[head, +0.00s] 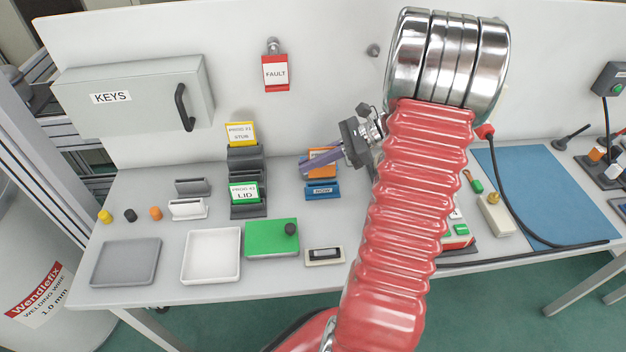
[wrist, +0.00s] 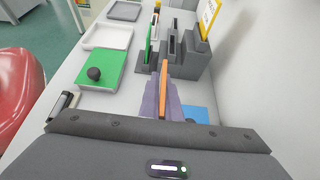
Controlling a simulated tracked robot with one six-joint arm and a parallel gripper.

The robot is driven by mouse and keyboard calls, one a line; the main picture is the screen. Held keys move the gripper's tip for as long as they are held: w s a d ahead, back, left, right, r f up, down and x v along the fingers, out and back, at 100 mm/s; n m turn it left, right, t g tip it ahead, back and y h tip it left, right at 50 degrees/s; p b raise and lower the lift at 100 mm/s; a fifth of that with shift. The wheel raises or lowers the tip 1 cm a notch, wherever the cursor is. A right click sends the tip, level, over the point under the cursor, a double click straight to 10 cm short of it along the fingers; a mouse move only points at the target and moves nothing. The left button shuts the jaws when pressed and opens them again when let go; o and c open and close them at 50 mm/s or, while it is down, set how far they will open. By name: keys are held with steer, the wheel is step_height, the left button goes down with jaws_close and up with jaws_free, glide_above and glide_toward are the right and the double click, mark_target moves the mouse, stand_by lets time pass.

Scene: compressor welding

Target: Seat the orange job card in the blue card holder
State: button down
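The orange job card (head: 322,158) stands upright just above and behind the blue card holder (head: 321,189) marked NOW in the head view. In the wrist view the card (wrist: 163,92) shows edge-on between the purple fingers of my gripper (wrist: 162,98), which is shut on it. In the head view my gripper (head: 318,164) reaches in from the right, across the card. I cannot tell whether the card's lower edge touches the holder.
A dark stepped rack (head: 246,165) with a yellow card and a green LID card stands left of the holder. A green block (head: 271,238) with a black knob, a white tray (head: 211,280) and a grey tray (head: 125,283) lie in front. The wall is behind.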

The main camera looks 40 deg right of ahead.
mark_target(312, 177)
steer(key=shift+f, duration=1)
steer(key=shift+f, duration=1.9)
steer(key=shift+f, duration=0.1)
steer(key=c, duration=2)
jaws_free()
steer(key=shift+s+d+r, duration=0.1)
steer(key=shift+r, duration=0.1)
steer(key=v, duration=1.1)
steer(key=shift+s+d+r, duration=0.2)
steer(key=shift+d, duration=0.05)
